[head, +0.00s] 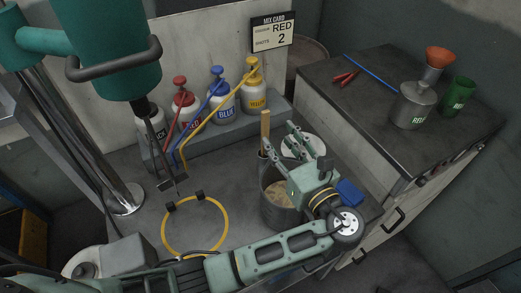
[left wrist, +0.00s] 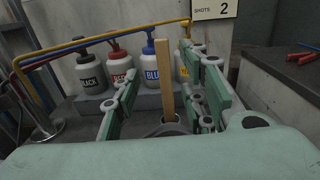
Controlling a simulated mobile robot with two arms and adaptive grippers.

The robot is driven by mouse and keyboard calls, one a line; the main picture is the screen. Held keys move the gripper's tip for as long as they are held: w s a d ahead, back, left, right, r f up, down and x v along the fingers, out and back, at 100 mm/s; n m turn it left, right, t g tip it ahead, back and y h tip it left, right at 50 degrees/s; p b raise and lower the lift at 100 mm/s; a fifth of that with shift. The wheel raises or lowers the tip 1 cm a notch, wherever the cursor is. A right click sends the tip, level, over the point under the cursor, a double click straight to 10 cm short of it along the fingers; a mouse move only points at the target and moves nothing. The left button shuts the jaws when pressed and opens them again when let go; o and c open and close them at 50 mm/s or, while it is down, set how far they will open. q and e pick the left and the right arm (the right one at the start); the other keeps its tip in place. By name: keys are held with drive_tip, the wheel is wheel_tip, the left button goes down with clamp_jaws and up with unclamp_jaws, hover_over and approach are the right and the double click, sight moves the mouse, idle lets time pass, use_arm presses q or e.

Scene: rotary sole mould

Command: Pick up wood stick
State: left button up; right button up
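The wood stick (head: 265,128) stands nearly upright in a grey pot (head: 268,209) with pale brown contents. It also shows in the left wrist view (left wrist: 164,80), between the two fingers and apart from both in that picture. My left gripper (head: 279,137) is open, with its fingers over the pot pointing toward the bottles. In the left wrist view the open fingers (left wrist: 164,72) spread to either side of the stick. The stick's lower end is hidden in the pot. My right gripper is not in view.
Black, red, blue and yellow bottles (head: 222,103) stand on a ledge behind the pot. A teal machine (head: 110,45) hangs at upper left, a yellow ring (head: 164,232) below. The right-hand cabinet (head: 345,105) holds a grey can (head: 412,108), green cup and orange funnel.

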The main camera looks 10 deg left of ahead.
sight(266, 122)
use_arm(q)
drive_tip(key=b+x, duration=0.1)
drive_tip(key=x, duration=0.1)
drive_tip(key=b+x, duration=0.3)
drive_tip(key=x, duration=0.1)
drive_tip(key=shift+w+d+f, duration=0.1)
drive_tip(key=shift+f, duration=0.3)
drive_tip(key=shift+w+r+b, duration=0.1)
drive_tip(key=shift+w+b, duration=0.2)
drive_tip(key=shift+w, duration=0.05)
drive_tip(key=shift+s+r, duration=0.1)
drive_tip(key=shift+c, duration=0.9)
clamp_jaws()
